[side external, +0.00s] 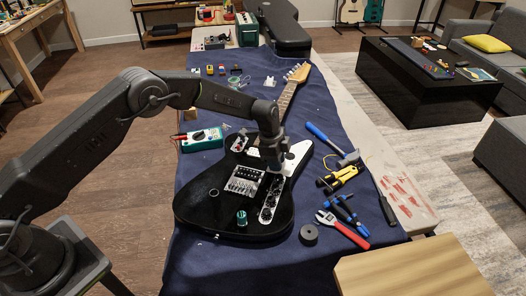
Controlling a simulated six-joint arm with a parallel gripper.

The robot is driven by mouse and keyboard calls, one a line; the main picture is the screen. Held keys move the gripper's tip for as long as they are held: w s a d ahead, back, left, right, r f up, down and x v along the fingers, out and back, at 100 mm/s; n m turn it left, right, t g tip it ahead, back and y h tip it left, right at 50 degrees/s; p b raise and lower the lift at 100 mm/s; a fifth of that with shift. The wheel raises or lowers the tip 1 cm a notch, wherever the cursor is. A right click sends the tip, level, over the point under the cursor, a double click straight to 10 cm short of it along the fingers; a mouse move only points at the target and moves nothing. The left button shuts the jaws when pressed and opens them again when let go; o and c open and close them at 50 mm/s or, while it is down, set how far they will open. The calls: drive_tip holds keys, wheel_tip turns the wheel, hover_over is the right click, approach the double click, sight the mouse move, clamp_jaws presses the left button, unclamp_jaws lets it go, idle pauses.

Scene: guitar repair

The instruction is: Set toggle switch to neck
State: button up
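A black electric guitar (210,200) lies face up on a dark blue cloth, its neck (286,98) pointing to the back. A narrow chrome control plate (268,206) with small knobs sits on the right part of its body. The toggle switch is too small to make out, and its position cannot be told. My gripper (275,167) points down over the guitar body, close to the far end of the control plate. Whether it touches anything cannot be told. Its fingers are small and dark, so their opening is unclear.
A green cylinder (241,217) stands on the body. The front of the cloth (250,270) is clear.

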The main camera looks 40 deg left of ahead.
drive_tip(key=shift+a+r, duration=0.1)
drive_tip(key=shift+r, duration=0.3)
idle(0.5)
drive_tip(key=c, duration=0.3)
